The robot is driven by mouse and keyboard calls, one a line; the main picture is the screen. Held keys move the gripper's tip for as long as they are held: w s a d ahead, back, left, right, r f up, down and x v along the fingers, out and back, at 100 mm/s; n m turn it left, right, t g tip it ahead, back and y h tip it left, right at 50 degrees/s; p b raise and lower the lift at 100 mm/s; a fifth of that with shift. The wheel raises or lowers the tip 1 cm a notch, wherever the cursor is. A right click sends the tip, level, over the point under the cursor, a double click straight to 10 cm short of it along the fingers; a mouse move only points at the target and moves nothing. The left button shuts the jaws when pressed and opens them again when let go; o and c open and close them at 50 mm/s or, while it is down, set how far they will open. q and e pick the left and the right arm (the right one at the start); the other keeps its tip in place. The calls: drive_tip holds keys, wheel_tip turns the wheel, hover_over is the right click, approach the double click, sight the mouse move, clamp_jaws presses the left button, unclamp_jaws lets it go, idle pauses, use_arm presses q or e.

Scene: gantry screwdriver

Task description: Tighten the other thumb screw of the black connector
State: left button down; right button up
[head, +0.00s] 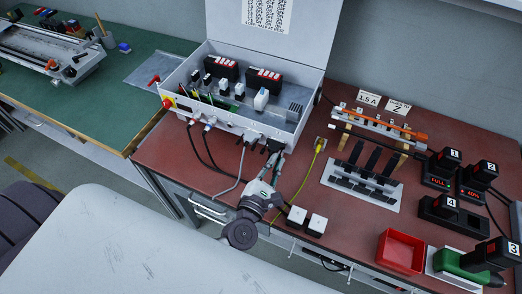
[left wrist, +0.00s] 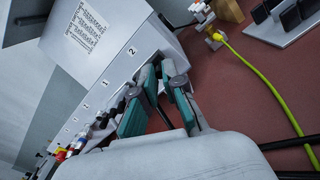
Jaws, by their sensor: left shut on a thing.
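The black connector (head: 272,145) is on the front face of the open grey control box (head: 225,112), near its right end. My left gripper (head: 277,158) reaches up to it from the front, its fingertips at the connector. In the left wrist view, the teal-padded fingers of my left gripper (left wrist: 160,80) are close together against the box front, beside the label 2. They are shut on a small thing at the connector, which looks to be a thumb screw. The screw itself is hidden by the fingers, and its turn cannot be seen. My right gripper is not in view.
Black and grey cables (head: 243,160) hang from the box front, left of my gripper. A yellow cable (head: 306,172) lies to the right.

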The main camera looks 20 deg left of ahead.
use_arm(q)
drive_tip(key=m+p, duration=0.4)
drive_tip(key=m, duration=0.6)
drive_tip(key=c, duration=1.5)
unclamp_jaws()
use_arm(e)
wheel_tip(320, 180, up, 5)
use_arm(q)
drive_tip(key=shift+s+a+p, duration=0.1)
drive_tip(key=shift+s+p, duration=0.2)
drive_tip(key=shift+s, duration=2.7)
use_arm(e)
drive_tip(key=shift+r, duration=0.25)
